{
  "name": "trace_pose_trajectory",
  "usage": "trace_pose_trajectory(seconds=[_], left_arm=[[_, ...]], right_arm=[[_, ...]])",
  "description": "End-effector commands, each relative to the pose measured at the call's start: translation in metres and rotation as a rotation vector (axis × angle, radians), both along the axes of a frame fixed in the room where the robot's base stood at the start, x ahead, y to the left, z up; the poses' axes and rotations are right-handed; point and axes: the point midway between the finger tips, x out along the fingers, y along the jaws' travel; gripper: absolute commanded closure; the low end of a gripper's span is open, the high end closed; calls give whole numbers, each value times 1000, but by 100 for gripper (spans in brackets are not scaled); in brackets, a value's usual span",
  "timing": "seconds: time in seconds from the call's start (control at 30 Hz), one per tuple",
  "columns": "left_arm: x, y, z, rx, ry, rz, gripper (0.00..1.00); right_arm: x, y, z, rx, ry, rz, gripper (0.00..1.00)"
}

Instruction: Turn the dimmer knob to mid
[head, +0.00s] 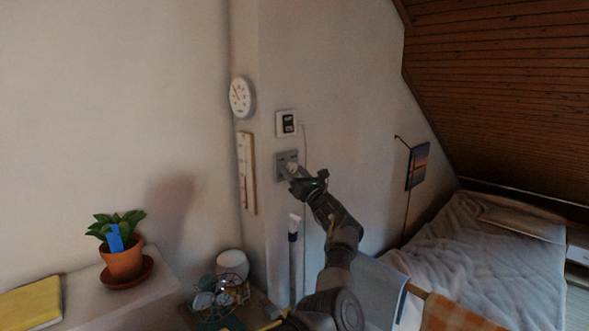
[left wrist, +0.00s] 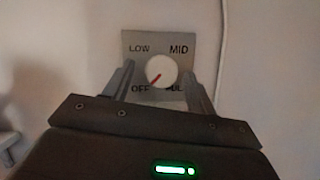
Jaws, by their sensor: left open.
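In the head view the plate (head: 280,158) is on the wall, and the gripper partly covers the knob. My left gripper (head: 296,172) is at the plate. In the left wrist view its open fingers (left wrist: 159,82) stand on either side of the knob, and gaps show between them and it. My right gripper is out of view.
Above the plate is a white thermostat-like box (head: 286,123). A round dial (head: 241,97) and a thermometer (head: 247,173) hang to the left. A potted plant (head: 124,262) stands at lower left, a wire fan (head: 217,298) below, and a bed (head: 475,265) at right.

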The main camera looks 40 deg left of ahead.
Motion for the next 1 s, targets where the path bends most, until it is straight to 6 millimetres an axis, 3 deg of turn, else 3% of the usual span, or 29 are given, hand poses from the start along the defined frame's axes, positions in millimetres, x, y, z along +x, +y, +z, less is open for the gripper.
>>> trace_pose_trajectory(seconds=[0.27,0.6,1.0], left_arm=[[0,1,0,0,0,1,45],[0,1,0,0,0,1,88],[-2,1,-2,9,92,1,88]], right_arm=[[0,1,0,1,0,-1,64],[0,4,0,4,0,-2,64],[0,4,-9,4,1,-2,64]])
